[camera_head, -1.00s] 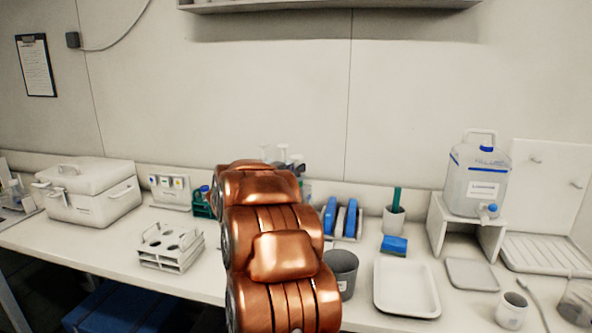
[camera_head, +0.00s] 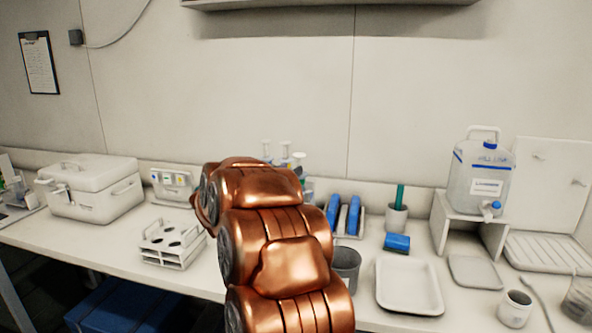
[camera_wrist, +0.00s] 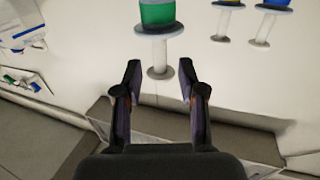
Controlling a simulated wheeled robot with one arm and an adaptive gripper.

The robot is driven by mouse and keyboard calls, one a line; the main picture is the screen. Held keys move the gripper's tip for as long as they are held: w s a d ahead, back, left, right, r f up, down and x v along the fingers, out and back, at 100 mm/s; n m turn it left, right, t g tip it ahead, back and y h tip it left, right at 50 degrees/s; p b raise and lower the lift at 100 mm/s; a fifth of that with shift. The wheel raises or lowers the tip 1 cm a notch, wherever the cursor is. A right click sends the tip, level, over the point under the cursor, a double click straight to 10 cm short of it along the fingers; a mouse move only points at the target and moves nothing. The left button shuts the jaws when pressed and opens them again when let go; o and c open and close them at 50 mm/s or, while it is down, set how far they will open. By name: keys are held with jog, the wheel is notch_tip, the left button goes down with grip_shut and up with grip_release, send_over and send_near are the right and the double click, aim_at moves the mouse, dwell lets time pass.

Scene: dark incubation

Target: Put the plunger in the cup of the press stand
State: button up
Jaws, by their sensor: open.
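I cannot tell whether this is the task's plunger. My gripper (camera_wrist: 160,75) is open and empty, its two fingers spread below and to either side of that end disc. Two similar pieces (camera_wrist: 222,25) (camera_wrist: 262,30) are at the upper right. In the head view, several white-topped rods (camera_head: 285,150) rise behind my copper arm, which hides my gripper. I cannot pick out the press stand.
A white rack (camera_head: 172,243) and a lidded box (camera_head: 92,190) stand left of my arm.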

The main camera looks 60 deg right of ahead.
jog(key=a, duration=0.6)
jog(key=shift+a+b, duration=0.35)
jog(key=shift+s, duration=0.1)
